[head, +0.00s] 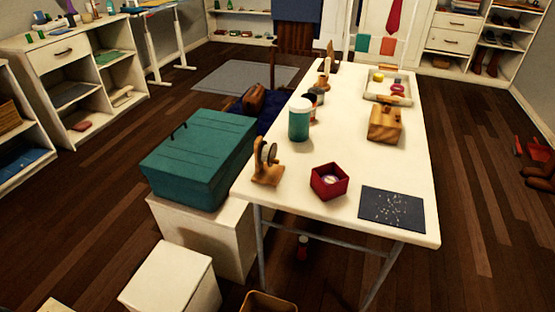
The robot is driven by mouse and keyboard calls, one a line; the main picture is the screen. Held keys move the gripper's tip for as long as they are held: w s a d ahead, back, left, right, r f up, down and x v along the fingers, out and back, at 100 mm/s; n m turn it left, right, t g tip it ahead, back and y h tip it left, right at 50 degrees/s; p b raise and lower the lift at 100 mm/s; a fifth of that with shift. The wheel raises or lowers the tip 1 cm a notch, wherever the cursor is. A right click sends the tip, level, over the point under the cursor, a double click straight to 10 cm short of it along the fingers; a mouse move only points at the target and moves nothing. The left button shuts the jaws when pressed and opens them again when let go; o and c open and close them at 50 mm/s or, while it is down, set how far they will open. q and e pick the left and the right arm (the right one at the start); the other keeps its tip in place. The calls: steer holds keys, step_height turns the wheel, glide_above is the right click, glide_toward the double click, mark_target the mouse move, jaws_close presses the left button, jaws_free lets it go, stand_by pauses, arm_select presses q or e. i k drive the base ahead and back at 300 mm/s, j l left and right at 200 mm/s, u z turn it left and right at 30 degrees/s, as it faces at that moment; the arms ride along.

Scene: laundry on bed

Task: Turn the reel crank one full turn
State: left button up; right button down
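The reel (268,155) stands upright on a wooden stand at the near left corner of the white table (430,225). Nothing is touching the reel. Neither of my grippers shows in the head view.
A teal chest (195,165) on a white block stands left of the reel. Right of it are a red box (328,181) and a dark speckled mat (392,208). A teal canister (299,120), wooden box (385,123) and tray (387,86) stand farther back.

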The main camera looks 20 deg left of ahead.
mark_target(266, 154)
steer(key=i+l+u, duration=0.15)
steer(key=l+u, duration=0.15)
steer(key=l, duration=0.35)
steer(key=l+u, duration=0.3)
steer(key=l, duration=0.35)
steer(key=i, duration=0.05)
